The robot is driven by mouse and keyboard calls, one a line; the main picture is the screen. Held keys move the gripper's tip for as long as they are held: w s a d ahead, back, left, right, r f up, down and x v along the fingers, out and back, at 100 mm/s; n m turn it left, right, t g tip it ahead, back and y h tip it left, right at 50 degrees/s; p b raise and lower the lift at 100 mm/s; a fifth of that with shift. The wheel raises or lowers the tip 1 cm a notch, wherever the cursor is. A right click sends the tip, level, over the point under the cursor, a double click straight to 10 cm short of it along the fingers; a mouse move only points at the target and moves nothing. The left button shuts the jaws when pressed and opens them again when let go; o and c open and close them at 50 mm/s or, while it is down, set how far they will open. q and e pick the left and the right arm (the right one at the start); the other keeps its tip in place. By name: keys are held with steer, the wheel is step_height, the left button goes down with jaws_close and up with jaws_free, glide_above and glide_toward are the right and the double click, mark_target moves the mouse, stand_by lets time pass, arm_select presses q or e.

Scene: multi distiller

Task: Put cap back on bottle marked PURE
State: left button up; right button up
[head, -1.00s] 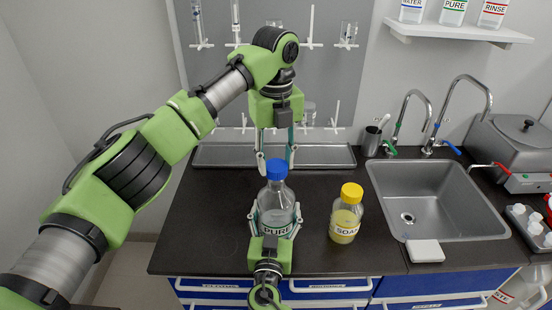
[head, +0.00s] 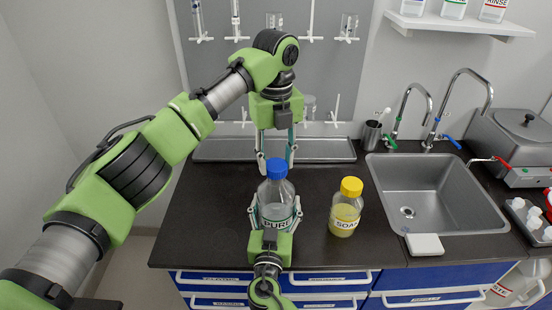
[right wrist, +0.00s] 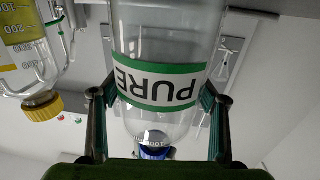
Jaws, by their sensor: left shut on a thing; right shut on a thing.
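The clear bottle marked PURE (head: 275,206) stands upright near the counter's front edge. My right gripper (head: 275,214) is shut around its lower body, with one finger on each side. In the right wrist view the PURE bottle (right wrist: 165,85) appears upside down between the fingers (right wrist: 156,100). The blue cap (head: 277,168) is at the top of the bottle's neck; it also shows in the right wrist view (right wrist: 154,152). Whether it is seated on the thread cannot be told. My left gripper (head: 276,158) comes from above and is shut on the cap's sides.
A yellow-capped SOAP bottle (head: 345,212) stands just right of the PURE bottle. A sink (head: 425,176) with taps lies further right, with a white block (head: 425,245) at its front. A grey tray (head: 215,150) lies behind. The counter's left part is clear.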

arm_select(q)
steer(key=shift+f, duration=0.6)
arm_select(e)
steer(key=c, duration=0.6)
arm_select(q)
steer(key=m, duration=0.9)
steer(key=shift+m, duration=0.4)
steer(key=o, duration=0.7)
